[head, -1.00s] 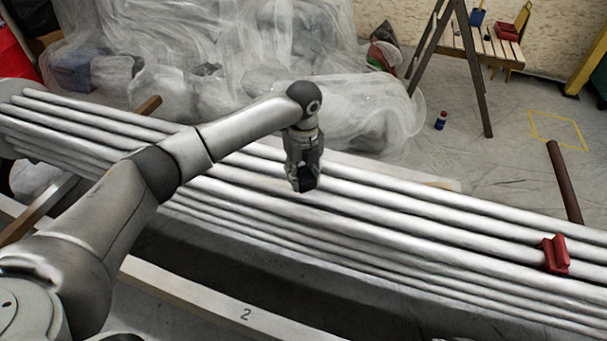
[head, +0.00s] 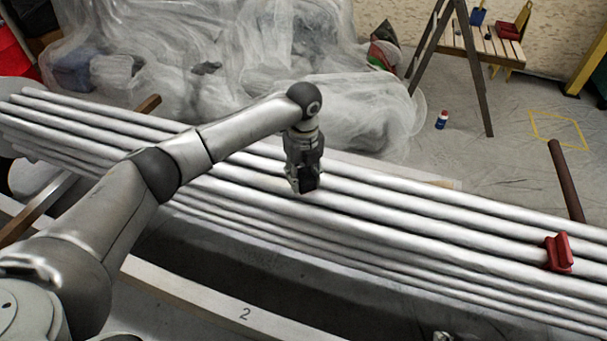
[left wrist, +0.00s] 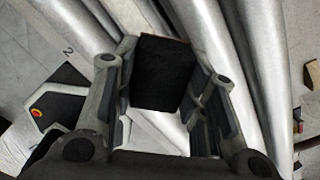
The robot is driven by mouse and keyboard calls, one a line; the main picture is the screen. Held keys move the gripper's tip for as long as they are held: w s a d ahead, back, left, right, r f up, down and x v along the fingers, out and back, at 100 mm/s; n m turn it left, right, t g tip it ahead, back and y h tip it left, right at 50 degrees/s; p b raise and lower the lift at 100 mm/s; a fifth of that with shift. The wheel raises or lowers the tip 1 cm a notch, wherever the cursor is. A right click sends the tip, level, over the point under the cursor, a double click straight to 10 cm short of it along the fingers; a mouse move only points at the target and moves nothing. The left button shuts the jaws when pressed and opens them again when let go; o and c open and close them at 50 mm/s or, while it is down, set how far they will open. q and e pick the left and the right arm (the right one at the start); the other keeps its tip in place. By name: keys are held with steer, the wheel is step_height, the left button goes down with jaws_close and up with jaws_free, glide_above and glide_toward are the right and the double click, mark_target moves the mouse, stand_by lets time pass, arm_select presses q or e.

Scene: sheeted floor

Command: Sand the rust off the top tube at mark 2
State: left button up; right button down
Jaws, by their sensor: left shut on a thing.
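The pale, round tubes (head: 400,213) run side by side from upper left to lower right. The mark 2 (head: 244,314) is on a white rail (head: 190,291) in front of them and also shows in the left wrist view (left wrist: 68,51). My left gripper (head: 305,186) is over the upper tubes, pointing down. It is shut on a dark block (left wrist: 163,75), seen between the fingers in the left wrist view. The block is at or just above a tube; I cannot tell if it touches. No rust shows clearly; the gripper hides the surface beneath.
A red piece (head: 558,252) sits on the tubes at right. A brown bar (head: 565,180) lies beyond them. Plastic sheeting (head: 230,60) covers things behind. A small bottle (head: 442,120) stands on the floor near a trestle (head: 472,70). The floor at back right is mostly clear.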

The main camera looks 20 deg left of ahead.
arm_select(q)
steer(key=shift+f, duration=0.85)
arm_select(e)
steer(key=shift+w+a+r, duration=0.15)
steer(key=shift+w+r, duration=0.05)
steer(key=shift+w, duration=0.3)
